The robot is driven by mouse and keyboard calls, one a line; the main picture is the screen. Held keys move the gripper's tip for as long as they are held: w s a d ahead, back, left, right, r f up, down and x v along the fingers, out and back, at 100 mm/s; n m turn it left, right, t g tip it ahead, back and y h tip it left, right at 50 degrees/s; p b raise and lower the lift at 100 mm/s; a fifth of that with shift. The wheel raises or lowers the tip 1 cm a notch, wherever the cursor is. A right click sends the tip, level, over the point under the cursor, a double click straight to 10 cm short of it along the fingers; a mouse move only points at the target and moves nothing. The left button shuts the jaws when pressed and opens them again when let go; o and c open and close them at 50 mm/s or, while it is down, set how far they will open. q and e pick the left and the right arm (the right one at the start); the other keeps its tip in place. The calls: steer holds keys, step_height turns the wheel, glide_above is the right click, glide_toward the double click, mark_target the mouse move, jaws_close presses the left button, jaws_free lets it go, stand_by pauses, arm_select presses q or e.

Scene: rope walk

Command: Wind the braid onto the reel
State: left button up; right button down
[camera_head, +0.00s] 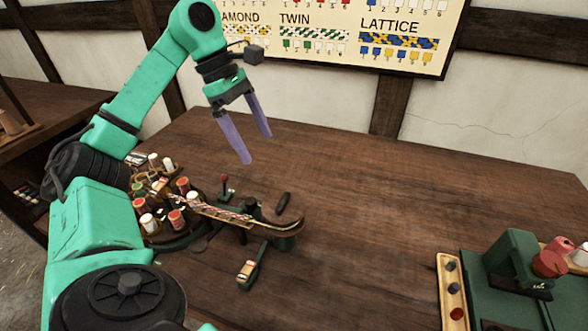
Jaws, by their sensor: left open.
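The braid (222,213), a narrow red and white patterned strip, runs from a round stand of bobbins (178,238) rightward to a green bracket. What appears to be the reel (287,227) is a low green drum with a tan rim and a dark handle (283,201) above it. I cannot tell whether any braid is wound on it. My left gripper (258,149) has two purple fingers spread apart with nothing between them. It hangs above the table, behind the braid and reel in the picture. My right gripper does not show.
A small green holder (247,272) is in front. At right is a green machine (515,262) beside a wooden tray (452,290) with dark and red knobs. The table (380,220) between is clear. A pattern board (350,32) hangs behind.

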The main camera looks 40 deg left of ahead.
arm_select(q)
steer(key=b, duration=0.6)
glide_toward(282, 200)
steer(key=b+x, duration=0.1)
steer(key=x, duration=0.7)
steer(key=shift+b, duration=0.3)
steer(key=shift+d+f, duration=0.15)
steer(key=shift+f, duration=0.05)
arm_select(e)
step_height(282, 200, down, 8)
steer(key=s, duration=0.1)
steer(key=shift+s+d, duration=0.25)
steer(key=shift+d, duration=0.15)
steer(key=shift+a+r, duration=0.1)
arm_select(q)
steer(key=c, duration=1.2)
steer(key=shift+c, duration=0.2)
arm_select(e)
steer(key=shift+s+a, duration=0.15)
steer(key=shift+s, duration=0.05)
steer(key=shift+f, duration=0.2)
